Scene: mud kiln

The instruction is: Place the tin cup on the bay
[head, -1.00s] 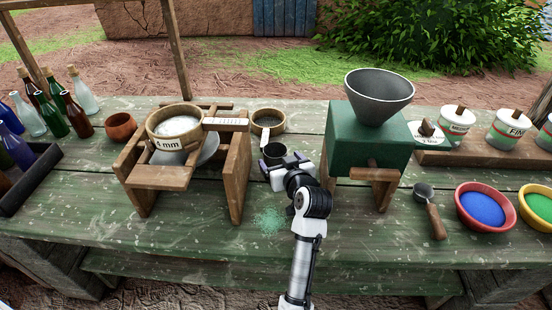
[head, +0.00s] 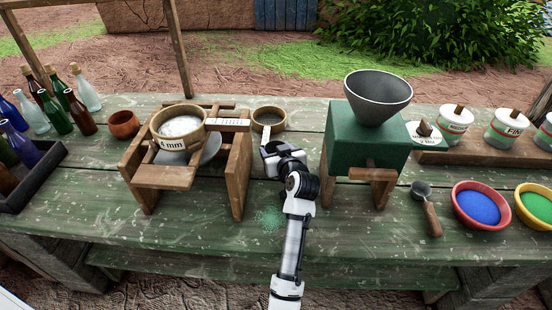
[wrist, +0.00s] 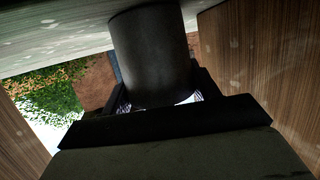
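The tin cup (wrist: 150,50) is a dark grey cylinder, large in the wrist view, between the fingers of my gripper (wrist: 162,98). In the head view my gripper (head: 276,160) is between the wooden sieve stand and the green mill. It appears shut on the cup, whose dark shape (head: 270,149) is mostly hidden by the gripper there. I cannot tell whether the cup's base touches the table. No spot labelled as the bay can be made out.
The sieve stand (head: 236,180) is close on the left and the green mill (head: 366,140) on the right. A loose round sieve (head: 269,119) lies just behind the gripper. A scoop (head: 430,212) and bowls of blue (head: 462,217) and green powder (head: 521,215) stand at the right.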

